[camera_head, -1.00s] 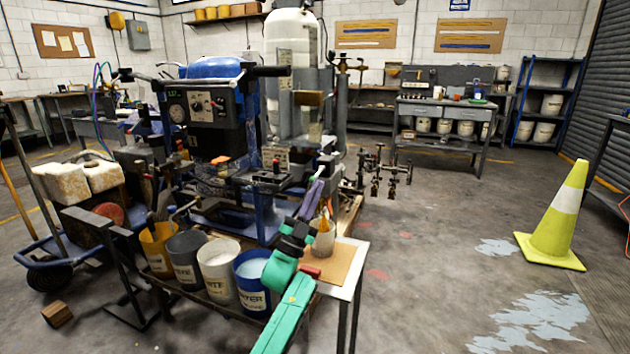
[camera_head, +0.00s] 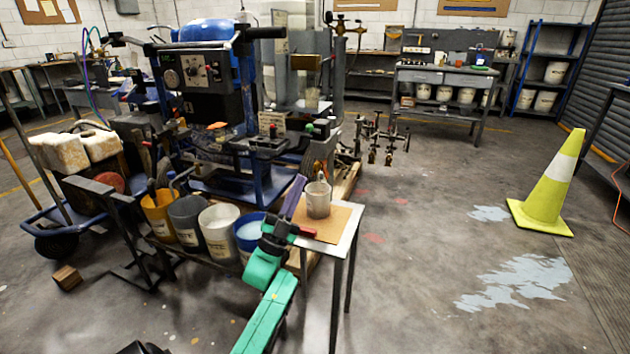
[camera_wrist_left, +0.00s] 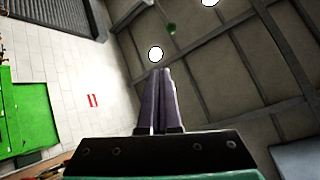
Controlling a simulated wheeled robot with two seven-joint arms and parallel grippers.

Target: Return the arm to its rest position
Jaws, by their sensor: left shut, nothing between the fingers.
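My left gripper (camera_head: 298,184) is at the end of the green arm that rises from the bottom of the head view. Its purple fingers point up and away, just left of the small side table (camera_head: 347,232). In the left wrist view the two fingers (camera_wrist_left: 160,90) lie together with nothing between them, against the ceiling and a white wall. My right gripper does not show.
Yellow, grey, white and blue buckets (camera_head: 219,232) stand in a row left of the gripper. The blue-framed striper machine (camera_head: 225,110) is behind them. A yellow-green cone (camera_head: 546,190) stands at the right. The floor between table and cone is open.

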